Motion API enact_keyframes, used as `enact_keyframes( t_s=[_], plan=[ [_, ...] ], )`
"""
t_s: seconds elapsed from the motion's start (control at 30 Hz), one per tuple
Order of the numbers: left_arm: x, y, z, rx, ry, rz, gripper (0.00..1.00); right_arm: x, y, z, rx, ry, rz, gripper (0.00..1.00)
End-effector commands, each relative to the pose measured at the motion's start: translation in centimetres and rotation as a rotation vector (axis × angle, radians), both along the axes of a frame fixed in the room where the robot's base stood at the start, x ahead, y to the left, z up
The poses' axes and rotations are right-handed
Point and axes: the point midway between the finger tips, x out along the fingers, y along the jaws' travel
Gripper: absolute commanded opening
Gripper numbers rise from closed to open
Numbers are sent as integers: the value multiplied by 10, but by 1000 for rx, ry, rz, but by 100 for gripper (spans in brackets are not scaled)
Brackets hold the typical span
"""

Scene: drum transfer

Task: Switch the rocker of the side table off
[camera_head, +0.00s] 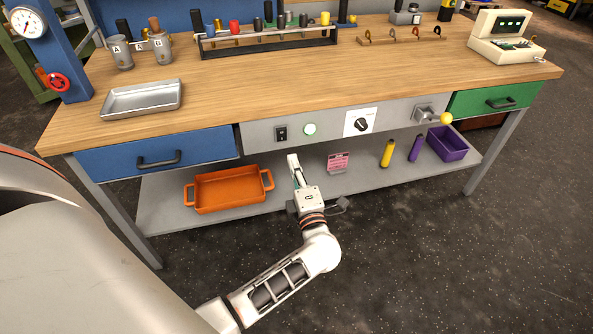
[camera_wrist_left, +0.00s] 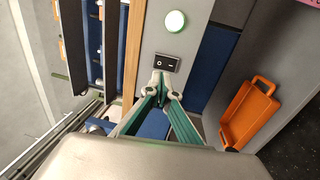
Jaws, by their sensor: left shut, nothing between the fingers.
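The black rocker (camera_head: 282,133) is set in the grey front panel of the side table (camera_head: 340,75), right of the blue drawer. In the left wrist view the rocker (camera_wrist_left: 166,63) shows its marked face, but which side is pressed in is too small to tell. The round lamp (camera_head: 310,130) beside it glows pale green, also in the left wrist view (camera_wrist_left: 175,21). My left gripper (camera_head: 293,158) is shut and empty, its tips just below the rocker in the head view. In the left wrist view the fingertips (camera_wrist_left: 161,82) come close to it; contact cannot be told.
An orange tray (camera_head: 230,190) stands on the lower shelf. The floor in front is clear.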

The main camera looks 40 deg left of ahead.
Motion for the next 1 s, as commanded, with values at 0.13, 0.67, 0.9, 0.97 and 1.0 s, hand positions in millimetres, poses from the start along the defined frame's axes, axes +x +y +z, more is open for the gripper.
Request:
enact_keyframes(
  t_s=[0.13,0.67,0.9,0.97,1.0],
  plan=[
    [19,24,4,3,-1,1,0,-1,1,-1,1,2,1,40],
    [56,67,11,1,2,0,0,9,3,7,7,-20,5,40],
    [57,67,12,0,1,0,0,8,3,8,8,-21,5,40],
    [57,67,12,0,1,0,0,8,4,8,8,-21,6,40],
    [57,67,13,-2,1,0,0,9,3,9,8,-23,6,40]
  ],
)
